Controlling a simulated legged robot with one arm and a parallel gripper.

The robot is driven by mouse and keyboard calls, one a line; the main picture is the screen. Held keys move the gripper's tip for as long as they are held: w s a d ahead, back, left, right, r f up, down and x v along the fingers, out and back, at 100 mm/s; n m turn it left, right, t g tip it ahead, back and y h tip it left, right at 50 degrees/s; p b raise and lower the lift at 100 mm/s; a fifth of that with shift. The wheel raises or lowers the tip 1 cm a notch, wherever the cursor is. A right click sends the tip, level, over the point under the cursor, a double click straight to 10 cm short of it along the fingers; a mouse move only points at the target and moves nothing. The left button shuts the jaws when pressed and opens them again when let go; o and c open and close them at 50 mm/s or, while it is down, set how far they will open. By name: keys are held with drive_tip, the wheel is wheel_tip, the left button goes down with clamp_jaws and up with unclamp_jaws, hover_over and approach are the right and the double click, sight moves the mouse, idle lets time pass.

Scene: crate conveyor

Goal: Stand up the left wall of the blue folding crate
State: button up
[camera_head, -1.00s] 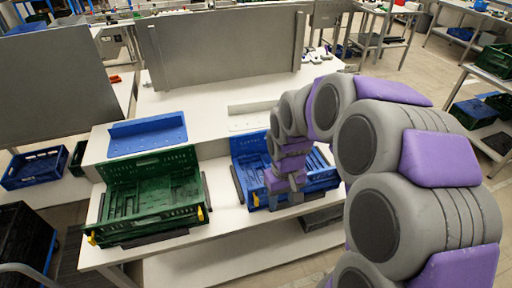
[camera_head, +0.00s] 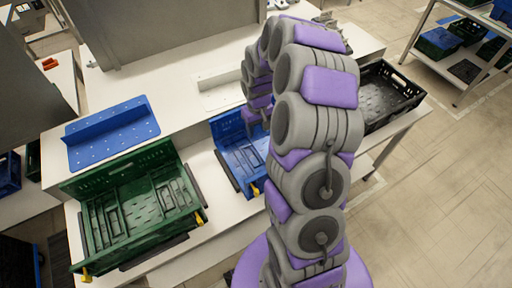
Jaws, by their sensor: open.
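The blue folding crate (camera_head: 236,152) sits on the white bench in the middle of the head view, right of the green crate. Its back wall (camera_head: 227,126) looks raised. Along its left side I see no clearly upright wall; the left wall seems to lie low, but detail is small. My arm hides the crate's right part. My gripper (camera_head: 262,122) points down at the crate's back right area, partly hidden behind my own arm links. It is open, and I cannot tell whether it touches the crate.
A green crate (camera_head: 72,186) stands on the bench at left. A blue perforated bracket (camera_head: 112,133) lies behind it. A black crate (camera_head: 408,90) stands on the right end. A dark guide bar (camera_head: 227,171) runs along the blue crate's left side. Open floor lies at right.

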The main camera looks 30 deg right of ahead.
sight(256, 151)
wheel_tip(256, 151, down, 13)
drive_tip(key=shift+a+b, duration=0.15)
drive_tip(key=shift+b, duration=0.8)
drive_tip(key=shift+a, duration=0.1)
drive_tip(key=shift+c, duration=0.6)
clamp_jaws()
